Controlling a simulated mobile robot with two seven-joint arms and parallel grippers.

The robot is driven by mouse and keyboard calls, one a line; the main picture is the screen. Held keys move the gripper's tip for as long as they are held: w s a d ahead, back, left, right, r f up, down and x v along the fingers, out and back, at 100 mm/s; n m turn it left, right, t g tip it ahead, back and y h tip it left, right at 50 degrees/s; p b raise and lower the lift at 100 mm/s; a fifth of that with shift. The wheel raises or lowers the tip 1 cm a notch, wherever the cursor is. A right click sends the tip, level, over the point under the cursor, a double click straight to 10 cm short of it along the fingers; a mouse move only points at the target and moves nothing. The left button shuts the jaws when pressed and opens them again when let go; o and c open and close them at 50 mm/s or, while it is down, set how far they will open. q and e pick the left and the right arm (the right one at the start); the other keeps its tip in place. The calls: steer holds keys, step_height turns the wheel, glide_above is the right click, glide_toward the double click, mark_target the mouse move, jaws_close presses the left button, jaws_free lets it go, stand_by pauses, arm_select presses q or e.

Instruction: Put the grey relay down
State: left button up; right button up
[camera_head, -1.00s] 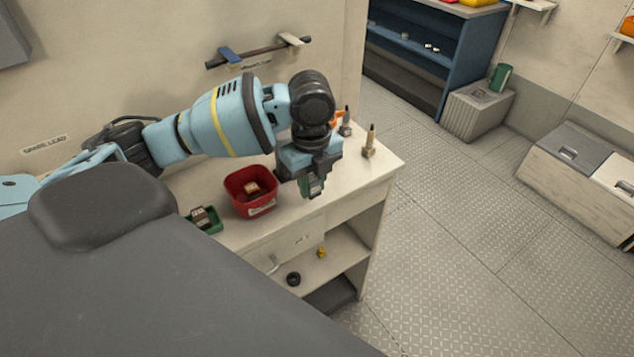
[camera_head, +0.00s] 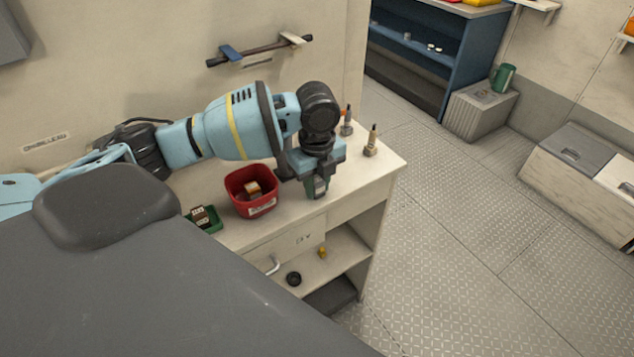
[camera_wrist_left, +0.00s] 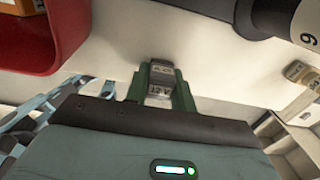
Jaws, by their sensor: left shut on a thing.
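My left gripper (camera_head: 318,190) reaches in from the left and points down over the right part of the white bench (camera_head: 350,200), to the right of the red bin. In the left wrist view its green fingers (camera_wrist_left: 160,92) are shut on the grey relay (camera_wrist_left: 159,90), a small block with a pale label. The relay is mostly hidden by the gripper in the head view. Whether its underside touches the bench top cannot be told. My right gripper is not in view.
A red bin (camera_head: 240,203) holding a small orange-brown part stands left of the gripper. A green tray (camera_head: 215,226) with a dark block is further left. Two upright brass-coloured fittings (camera_head: 371,148) (camera_head: 347,127) stand behind, to the right. The bench's right front corner is clear.

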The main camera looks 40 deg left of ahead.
mark_target(317, 181)
arm_select(q)
steer(key=shift+f, duration=0.1)
steer(key=o, duration=1)
step_height(317, 181, up, 12)
steer(key=shift+r+p, duration=0.15)
steer(key=shift+p, duration=0.25)
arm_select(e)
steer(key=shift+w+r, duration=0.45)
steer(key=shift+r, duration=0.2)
arm_select(q)
steer(key=shift+s, duration=0.1)
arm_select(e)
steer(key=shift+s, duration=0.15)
